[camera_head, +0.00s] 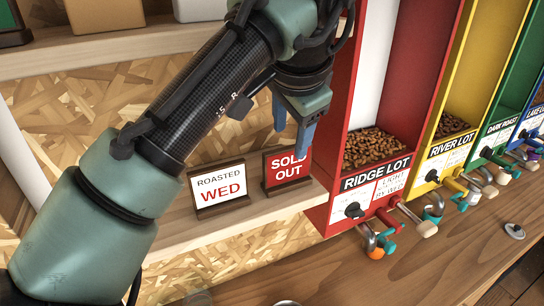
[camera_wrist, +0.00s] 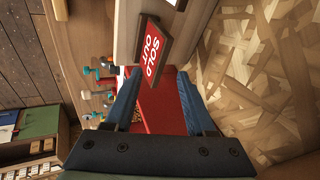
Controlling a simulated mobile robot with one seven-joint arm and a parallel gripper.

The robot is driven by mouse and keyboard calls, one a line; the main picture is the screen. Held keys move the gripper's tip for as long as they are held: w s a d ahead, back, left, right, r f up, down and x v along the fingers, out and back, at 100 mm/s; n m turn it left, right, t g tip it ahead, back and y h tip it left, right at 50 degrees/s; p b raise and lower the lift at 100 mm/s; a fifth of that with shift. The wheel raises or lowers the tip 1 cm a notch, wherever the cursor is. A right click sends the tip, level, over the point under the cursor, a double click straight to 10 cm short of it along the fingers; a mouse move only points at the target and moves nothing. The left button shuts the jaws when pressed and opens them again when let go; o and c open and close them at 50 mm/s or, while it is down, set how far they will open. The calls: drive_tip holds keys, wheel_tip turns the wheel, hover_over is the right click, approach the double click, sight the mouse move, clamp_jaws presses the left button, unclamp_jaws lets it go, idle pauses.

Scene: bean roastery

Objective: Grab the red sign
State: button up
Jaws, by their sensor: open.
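The red sign (camera_head: 286,168) reads "SOLD OUT" in white and stands upright in a dark base on the wooden shelf, left of the red bean bin. My gripper (camera_head: 292,132) is open and empty, with its blue fingers close to the sign's upper part; one finger covers part of its lettering in the head view. In the wrist view, the red sign (camera_wrist: 152,52) appears tilted, just beyond the fingertips of my gripper (camera_wrist: 159,76) and near the middle between them. The head view does not show clearly whether a finger touches the sign.
A white "ROASTED WED" sign (camera_head: 218,187) stands close left of the red sign on the shelf (camera_head: 240,218). The red "RIDGE LOT" bin (camera_head: 376,180) is close on the right, with yellow, green and blue bins beyond. A wooden counter (camera_head: 420,265) lies below.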

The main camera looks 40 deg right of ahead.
sight(289, 150)
drive_tip(key=x, duration=0.2)
drive_tip(key=shift+w+d+f, duration=0.1)
drive_tip(key=shift+w+f, duration=0.05)
drive_tip(key=shift+f, duration=0.25)
drive_tip(key=shift+f, duration=0.3)
idle(0.3)
clamp_jaws()
idle(1.3)
